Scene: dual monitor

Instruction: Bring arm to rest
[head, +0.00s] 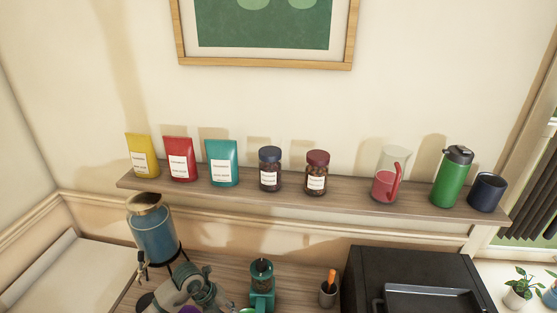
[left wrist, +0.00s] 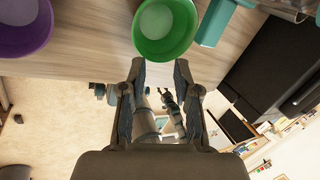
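My left arm (head: 200,290) comes in at the bottom left of the head view, but its gripper is outside that view. In the left wrist view my left gripper (left wrist: 159,68) is open, its two dark fingers apart with nothing between them. A green cup (left wrist: 165,52) on the wooden counter (left wrist: 92,55) lies just beyond the fingertips. A purple cup (left wrist: 22,50) is at the upper left. Small arm parts of mine show between and past the fingers; a dark forked end there may be my right gripper, too small to tell its state.
A blue dispenser (head: 154,238), a teal grinder (head: 262,288), a small pot (head: 328,292) and a black machine (head: 410,270) stand on the counter. Above, a wall shelf (head: 345,205) holds bags, jars, a pitcher (head: 388,180), a green bottle (head: 452,180) and a dark mug (head: 486,193).

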